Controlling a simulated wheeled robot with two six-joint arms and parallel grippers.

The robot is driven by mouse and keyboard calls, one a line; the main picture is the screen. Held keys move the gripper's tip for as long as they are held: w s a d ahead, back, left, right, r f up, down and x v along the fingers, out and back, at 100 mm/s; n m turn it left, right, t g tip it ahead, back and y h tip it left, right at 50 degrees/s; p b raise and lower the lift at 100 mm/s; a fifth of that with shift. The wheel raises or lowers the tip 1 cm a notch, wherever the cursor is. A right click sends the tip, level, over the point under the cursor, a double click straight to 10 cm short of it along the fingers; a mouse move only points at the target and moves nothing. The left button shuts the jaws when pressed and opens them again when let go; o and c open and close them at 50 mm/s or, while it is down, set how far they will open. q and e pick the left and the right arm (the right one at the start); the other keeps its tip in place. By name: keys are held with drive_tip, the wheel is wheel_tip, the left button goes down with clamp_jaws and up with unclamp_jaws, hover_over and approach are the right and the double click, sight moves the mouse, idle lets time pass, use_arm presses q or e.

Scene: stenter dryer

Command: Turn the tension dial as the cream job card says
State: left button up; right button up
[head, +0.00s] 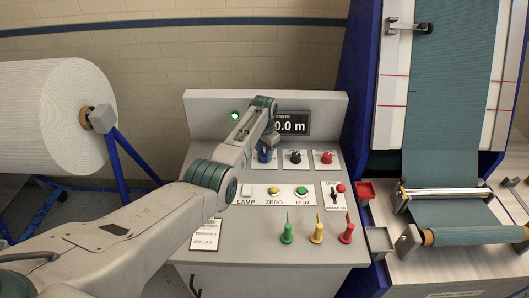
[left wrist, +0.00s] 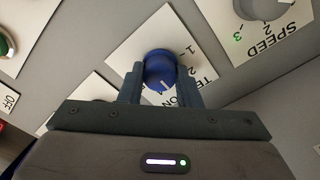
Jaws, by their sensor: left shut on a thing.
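The blue tension dial (left wrist: 160,72) sits on a white plate lettered TENSION, with 1 and 2 readable on its scale. Its white pointer line shows on the side nearest my wrist; the number it meets is hidden. My left gripper (left wrist: 162,84) has a finger on each side of the dial and is shut on it. In the head view the dial (head: 264,156) shows just below my left gripper (head: 267,143). A pale card (head: 205,236) with small print, TENSION and SPEED lines, lies at the console's front left; its numbers are hard to read. My right gripper is out of view.
A black speed dial (head: 294,157) and a red dial (head: 326,157) are right of the blue one. Below are lamp, zero and run controls and a brake lever (head: 334,195). Green, yellow and red pegs (head: 317,232) stand at the console's front.

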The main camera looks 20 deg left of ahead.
sight(264, 153)
use_arm(q)
drive_tip(key=shift+w+r, duration=0.1)
drive_tip(key=o, duration=1)
drive_tip(key=shift+c, duration=0.2)
wheel_tip(264, 153, up, 11)
drive_tip(key=b, duration=0.2)
drive_tip(key=shift+a, duration=0.1)
